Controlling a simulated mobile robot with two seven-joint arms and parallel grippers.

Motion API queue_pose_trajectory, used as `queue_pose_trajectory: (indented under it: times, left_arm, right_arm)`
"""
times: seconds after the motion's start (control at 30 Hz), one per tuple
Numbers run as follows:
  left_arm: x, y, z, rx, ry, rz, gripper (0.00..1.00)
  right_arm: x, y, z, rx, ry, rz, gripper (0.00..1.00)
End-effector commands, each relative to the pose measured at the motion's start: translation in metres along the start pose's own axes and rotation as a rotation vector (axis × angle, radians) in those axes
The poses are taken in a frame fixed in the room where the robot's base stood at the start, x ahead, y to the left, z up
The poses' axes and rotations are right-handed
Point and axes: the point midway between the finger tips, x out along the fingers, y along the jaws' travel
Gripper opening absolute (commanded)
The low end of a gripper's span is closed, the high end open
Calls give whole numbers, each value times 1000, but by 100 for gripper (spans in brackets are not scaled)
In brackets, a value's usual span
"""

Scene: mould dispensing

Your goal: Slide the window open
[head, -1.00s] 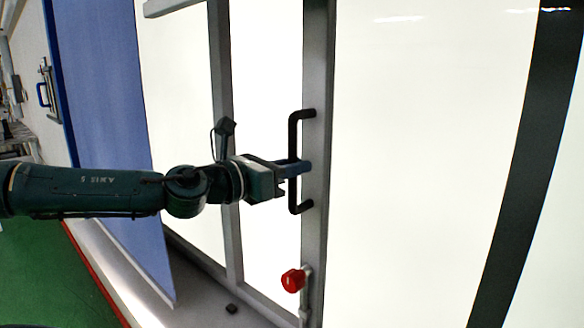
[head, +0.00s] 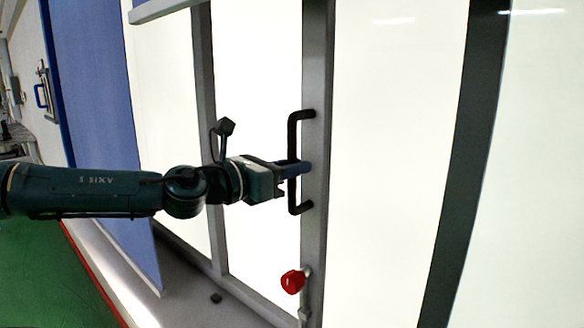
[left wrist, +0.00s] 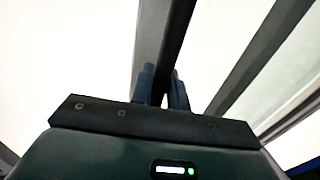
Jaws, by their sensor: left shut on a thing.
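The window (head: 390,150) is a bright pale pane with a grey upright frame (head: 317,60) on its left edge. A black U-shaped handle (head: 293,132) is fixed upright on that frame. My left gripper (head: 297,169) comes in from the left and is shut on the handle near its middle. In the left wrist view, the two blue fingers (left wrist: 162,90) stand on either side of the dark handle bar (left wrist: 173,45). The grip itself is partly hidden there. My right gripper is not in view.
A red knob (head: 292,281) sits low on the window frame. A grey post (head: 204,100) stands to the left and a dark post (head: 470,150) to the right. A blue panel (head: 95,120) and green floor (head: 40,270) lie at the left.

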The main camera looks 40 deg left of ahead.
Motion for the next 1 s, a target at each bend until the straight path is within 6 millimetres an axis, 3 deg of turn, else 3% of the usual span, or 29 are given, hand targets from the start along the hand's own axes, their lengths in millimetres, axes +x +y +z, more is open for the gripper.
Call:
queue_pose_trajectory:
  times: [0.2,0.23,0.43,0.77,1.0]
  left_arm:
    - [0,-2,-3,-2,6,-5,0]
    - [0,-2,-3,-2,6,-5,18]
    - [0,-1,-2,-1,3,-2,35]
    - [-2,0,0,1,0,-1,36]
    - [-15,-1,0,7,-3,-3,36]
  right_arm:
    - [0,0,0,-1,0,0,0]
    - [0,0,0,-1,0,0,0]
    - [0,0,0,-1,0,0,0]
    - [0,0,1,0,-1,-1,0]
    - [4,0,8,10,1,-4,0]
